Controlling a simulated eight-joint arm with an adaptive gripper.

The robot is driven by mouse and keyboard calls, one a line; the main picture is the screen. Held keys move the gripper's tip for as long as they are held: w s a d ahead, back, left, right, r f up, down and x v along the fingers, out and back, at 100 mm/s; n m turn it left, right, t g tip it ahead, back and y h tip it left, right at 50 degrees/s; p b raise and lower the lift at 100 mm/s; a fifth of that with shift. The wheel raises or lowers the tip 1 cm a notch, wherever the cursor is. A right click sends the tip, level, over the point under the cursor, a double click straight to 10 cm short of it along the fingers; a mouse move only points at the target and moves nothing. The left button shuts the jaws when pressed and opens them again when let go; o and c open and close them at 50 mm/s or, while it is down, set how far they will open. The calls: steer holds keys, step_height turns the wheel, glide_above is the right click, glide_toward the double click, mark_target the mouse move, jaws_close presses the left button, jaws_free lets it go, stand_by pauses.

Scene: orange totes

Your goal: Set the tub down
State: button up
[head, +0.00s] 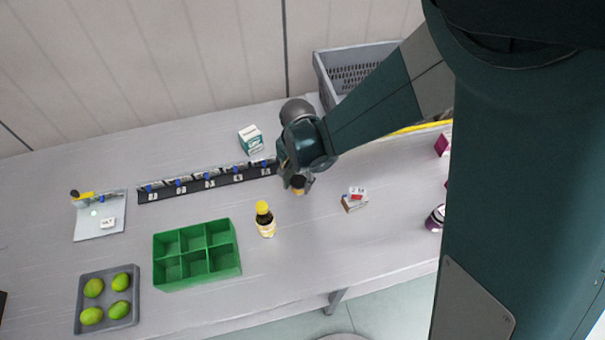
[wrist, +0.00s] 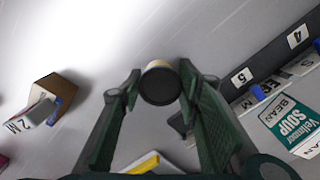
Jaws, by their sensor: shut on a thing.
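The tub (wrist: 160,84) shows in the wrist view as a dark round lid with a narrow tan side behind it. It sits between the two green fingertips of my gripper (wrist: 157,92), which is shut on it. In the head view the tub (head: 298,187) is a small dark and tan shape below my gripper (head: 295,180), partly hidden by the fingers. It is over the grey table, right of the yellow-capped bottle. I cannot tell whether its base touches the table.
A yellow-capped bottle (head: 265,222) stands left of the tub, and a small labelled box (head: 354,200) lies right of it. The numbered black rail (head: 208,183) and a soup carton (head: 251,140) are behind. A green divided bin (head: 197,282) is front left. Bare table lies in front.

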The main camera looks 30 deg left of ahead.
mark_target(299, 181)
steer(key=shift+f, duration=0.2)
steer(key=o, duration=0.9)
steer(key=shift+r, duration=0.15)
steer(key=shift+r+p, duration=0.35)
steer(key=shift+r, duration=5.65)
